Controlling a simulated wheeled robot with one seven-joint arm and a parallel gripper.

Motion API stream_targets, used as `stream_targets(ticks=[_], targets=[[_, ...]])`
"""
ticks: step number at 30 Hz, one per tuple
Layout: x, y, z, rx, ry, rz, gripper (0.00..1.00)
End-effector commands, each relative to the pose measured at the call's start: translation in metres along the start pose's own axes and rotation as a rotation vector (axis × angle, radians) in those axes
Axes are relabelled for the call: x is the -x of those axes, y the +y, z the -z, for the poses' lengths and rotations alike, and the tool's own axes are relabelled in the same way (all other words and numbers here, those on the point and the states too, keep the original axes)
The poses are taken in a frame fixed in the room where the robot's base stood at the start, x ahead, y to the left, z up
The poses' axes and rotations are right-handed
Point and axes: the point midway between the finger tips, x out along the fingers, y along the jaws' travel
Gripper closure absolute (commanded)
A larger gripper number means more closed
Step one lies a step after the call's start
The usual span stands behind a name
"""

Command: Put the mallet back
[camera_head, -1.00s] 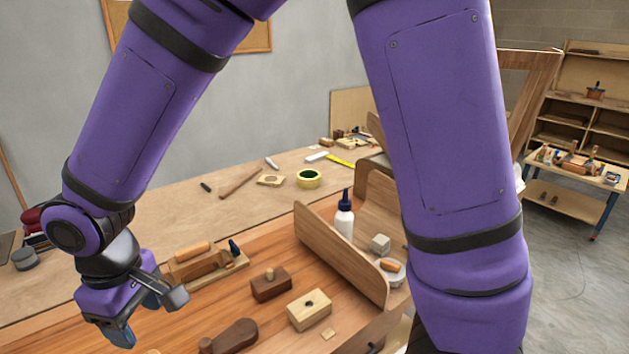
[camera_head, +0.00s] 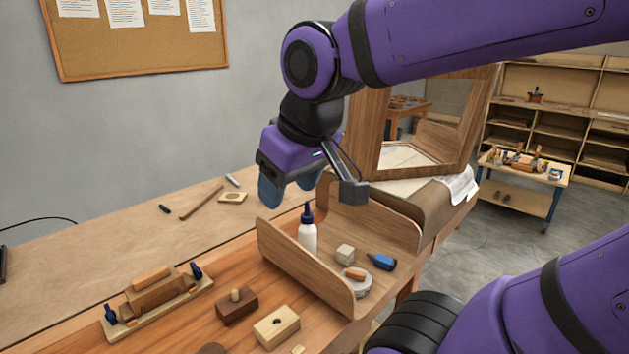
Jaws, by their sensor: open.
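I cannot pick out a mallet for certain. A thin brown wooden stick-like tool (camera_head: 203,202) lies toward the back of the bench; whether it has a mallet head is too small to tell. A dark rounded wooden piece (camera_head: 211,349) is mostly cut off at the bottom edge. A dark block with a peg (camera_head: 236,306) and a pale block with a hole (camera_head: 277,327) stand on the front of the bench. My gripper (camera_head: 311,190) is open, pointing down with its fingers wide apart, above the white glue bottle (camera_head: 308,236). Nothing shows between the fingers.
The glue bottle stands in a curved wooden tray-like piece (camera_head: 290,262) with a small pale block (camera_head: 345,254), a round dish (camera_head: 358,283) and a blue item (camera_head: 381,261). A wooden frame (camera_head: 367,120) stands behind.

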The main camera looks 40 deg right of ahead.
Motion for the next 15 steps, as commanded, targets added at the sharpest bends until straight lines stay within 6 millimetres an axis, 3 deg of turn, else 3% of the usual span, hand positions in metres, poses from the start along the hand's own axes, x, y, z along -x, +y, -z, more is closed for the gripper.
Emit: stream_targets(ticks=[6,15], targets=[[0.015,0.018,-0.024,-0.079,0.048,-0.004,0.41],[0.017,0.02,-0.027,-0.088,0.052,-0.004,0.41]])
